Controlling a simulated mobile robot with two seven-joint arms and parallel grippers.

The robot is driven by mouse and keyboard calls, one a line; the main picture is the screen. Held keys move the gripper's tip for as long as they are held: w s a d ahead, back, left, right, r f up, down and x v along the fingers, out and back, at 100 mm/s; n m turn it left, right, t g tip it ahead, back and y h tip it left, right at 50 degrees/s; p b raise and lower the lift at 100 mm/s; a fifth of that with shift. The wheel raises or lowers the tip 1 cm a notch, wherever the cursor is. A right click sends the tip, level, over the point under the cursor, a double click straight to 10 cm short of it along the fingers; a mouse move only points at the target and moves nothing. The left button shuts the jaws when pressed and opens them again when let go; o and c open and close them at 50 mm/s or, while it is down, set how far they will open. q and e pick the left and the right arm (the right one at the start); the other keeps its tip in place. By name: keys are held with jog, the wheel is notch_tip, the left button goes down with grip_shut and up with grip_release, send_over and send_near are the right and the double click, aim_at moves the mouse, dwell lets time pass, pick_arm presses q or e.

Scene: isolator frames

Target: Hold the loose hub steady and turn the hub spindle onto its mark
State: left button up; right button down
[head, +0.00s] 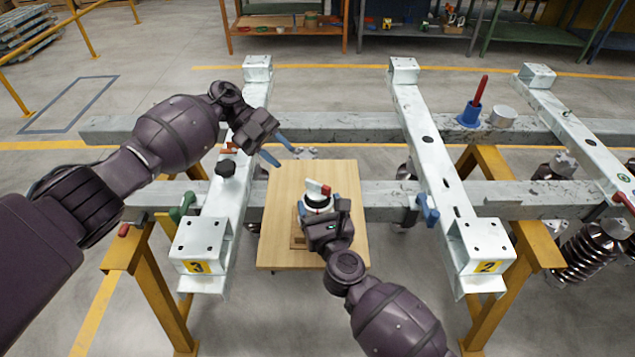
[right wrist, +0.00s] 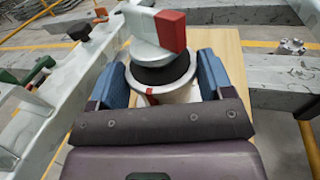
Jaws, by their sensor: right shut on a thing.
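The hub (head: 318,204) is a white round body with a black collar, above a small wooden block (head: 297,241) on a wooden board (head: 345,235). The spindle (head: 319,188) on top is a white knob with a red end. In the right wrist view the spindle's red end (right wrist: 171,31) points right, while a red mark (right wrist: 149,91) shows on the hub's near side, apart from it. My right gripper (right wrist: 163,80) is shut on the hub, one blue finger on each side. My left gripper (head: 275,149) is open and empty, behind and left of the hub.
Pale steel beams marked 3 (head: 197,267) and 2 (head: 486,267) flank the board. A black knob (head: 225,168) stands on the left beam. A blue holder with a red handle (head: 473,105) and a grey cylinder (head: 503,116) are at the back right.

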aim_at(317, 183)
pick_arm(q)
jog(key=s+d+f+n, duration=0.1)
jog(key=d+n, duration=0.1)
jog(key=s+d+f+n+h, duration=0.1)
jog(key=s+d+n, duration=0.1)
jog(key=d+n, duration=0.1)
jog(key=s+d+f+n, duration=0.2)
jog(key=d, duration=0.1)
jog(key=shift+s+d+n+g, duration=0.1)
jog(key=shift+s+n+g, duration=0.1)
jog(key=shift+n+g, duration=0.2)
dwell(0.6)
jog(key=shift+c, duration=0.4)
jog(key=shift+h, duration=0.3)
grip_shut()
